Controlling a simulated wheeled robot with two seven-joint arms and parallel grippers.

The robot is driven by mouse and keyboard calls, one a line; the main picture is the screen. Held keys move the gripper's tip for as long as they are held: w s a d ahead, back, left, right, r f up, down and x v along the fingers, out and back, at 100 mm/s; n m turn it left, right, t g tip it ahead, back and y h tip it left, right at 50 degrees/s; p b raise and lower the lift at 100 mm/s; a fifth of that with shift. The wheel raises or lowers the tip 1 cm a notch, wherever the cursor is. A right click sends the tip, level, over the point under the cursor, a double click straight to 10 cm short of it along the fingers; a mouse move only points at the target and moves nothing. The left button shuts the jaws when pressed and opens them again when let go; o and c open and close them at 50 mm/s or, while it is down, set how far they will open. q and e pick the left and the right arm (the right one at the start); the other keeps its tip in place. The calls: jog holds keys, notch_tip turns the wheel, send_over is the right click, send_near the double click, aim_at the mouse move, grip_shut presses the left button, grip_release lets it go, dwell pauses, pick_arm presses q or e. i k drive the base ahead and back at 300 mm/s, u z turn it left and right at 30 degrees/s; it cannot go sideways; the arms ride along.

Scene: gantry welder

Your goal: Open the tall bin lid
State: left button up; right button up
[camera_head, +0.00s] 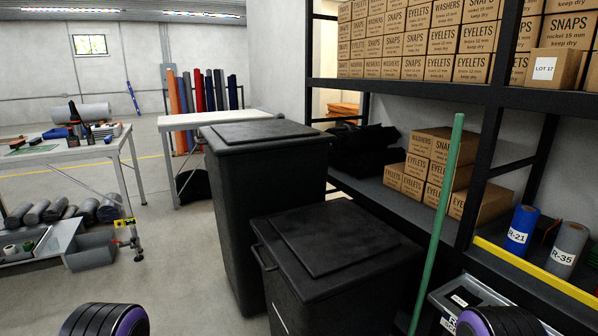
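The tall bin (262,190) is dark grey and stands upright in the middle of the camera_head view. Its lid (262,133) lies flat and shut on top, with a raised centre panel. The shorter bin's lid (330,240) is also shut. Neither gripper shows; only black ribbed parts with purple rings, apparently of my arms, show at the bottom left and bottom right.
A black shelf rack (405,86) with cardboard boxes (440,40) stands close on the right. A green pole (437,220) leans in front of it. A white-topped table (215,118) is behind the tall bin. A workbench (70,148) is at left. Floor (185,270) left of the bins is clear.

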aim_at(234, 138)
jog(key=u, duration=1.6)
jog(key=i, duration=5)
jog(key=z, duration=3.7)
